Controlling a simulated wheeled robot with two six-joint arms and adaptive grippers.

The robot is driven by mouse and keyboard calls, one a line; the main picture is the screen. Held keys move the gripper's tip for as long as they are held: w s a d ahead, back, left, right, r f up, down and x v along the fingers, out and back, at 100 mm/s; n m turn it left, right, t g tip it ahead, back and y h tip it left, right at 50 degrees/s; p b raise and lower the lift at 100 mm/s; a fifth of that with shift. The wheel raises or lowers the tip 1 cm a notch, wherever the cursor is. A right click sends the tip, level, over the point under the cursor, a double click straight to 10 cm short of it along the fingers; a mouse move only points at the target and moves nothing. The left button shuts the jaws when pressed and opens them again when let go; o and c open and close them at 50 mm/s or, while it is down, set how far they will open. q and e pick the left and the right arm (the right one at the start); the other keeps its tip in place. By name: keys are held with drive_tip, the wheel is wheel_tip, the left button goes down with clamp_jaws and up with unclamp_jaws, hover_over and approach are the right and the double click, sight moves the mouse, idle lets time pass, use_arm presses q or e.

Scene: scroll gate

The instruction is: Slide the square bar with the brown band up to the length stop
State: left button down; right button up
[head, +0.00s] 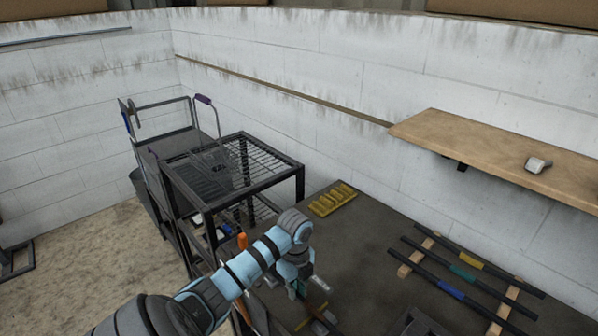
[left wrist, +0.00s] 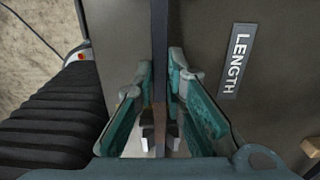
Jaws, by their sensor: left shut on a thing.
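My left gripper (head: 302,288) is low over the dark bench, and its fingers also show in the left wrist view (left wrist: 161,88). It is shut on a dark straight bar (left wrist: 160,45), which runs up the picture between the teal fingers. A LENGTH label (left wrist: 235,60) lies on the dark surface to the right of the bar. The length stop itself cannot be made out for certain. My right gripper is not in view.
Several dark bars with yellow (head: 471,264), green (head: 463,272) and blue (head: 451,290) bands lie across wooden strips (head: 418,255) at the right. A yellow slotted block (head: 332,199) sits at the back. A black wire rack (head: 245,160) stands left, and a wooden shelf (head: 480,150) juts from the wall.

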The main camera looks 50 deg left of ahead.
sight(284, 281)
use_arm(q)
drive_tip(key=shift+a+b, duration=0.4)
drive_tip(key=shift+a, duration=2.05)
drive_tip(key=c, duration=1.6)
unclamp_jaws()
drive_tip(key=shift+s+r, duration=0.1)
drive_tip(key=shift+o, duration=0.2)
wheel_tip(284, 281, up, 6)
drive_tip(key=shift+r, duration=0.75)
drive_tip(key=shift+d, duration=0.1)
